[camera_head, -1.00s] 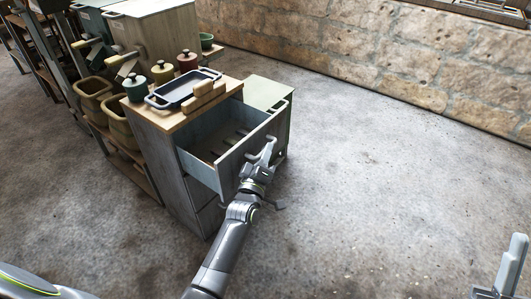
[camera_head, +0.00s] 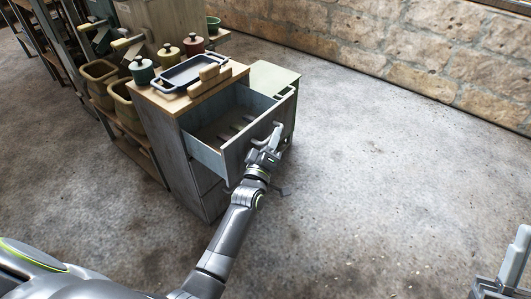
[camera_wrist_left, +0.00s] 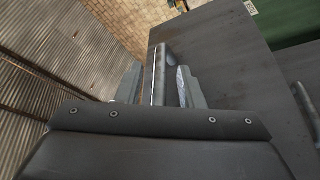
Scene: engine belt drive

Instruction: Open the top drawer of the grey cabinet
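The grey cabinet (camera_head: 170,150) stands left of centre in the head view. Its top drawer (camera_head: 262,134) is pulled well out, and the hollow inside shows from above. My left gripper (camera_head: 268,150) is at the drawer's front. The grey drawer front (camera_wrist_left: 225,60) fills the right of that view. My right gripper (camera_head: 515,265) is partly in view at the lower right, away from the cabinet; its opening is unclear.
A blue-grey tray (camera_head: 184,72) and wooden blocks (camera_head: 210,80) sit on the cabinet top. Several lidded pots stand behind them. A shelf with brown bins (camera_head: 125,105) is at the left, and a pale green cabinet (camera_head: 270,78) is behind the drawer. The floor to the right is clear.

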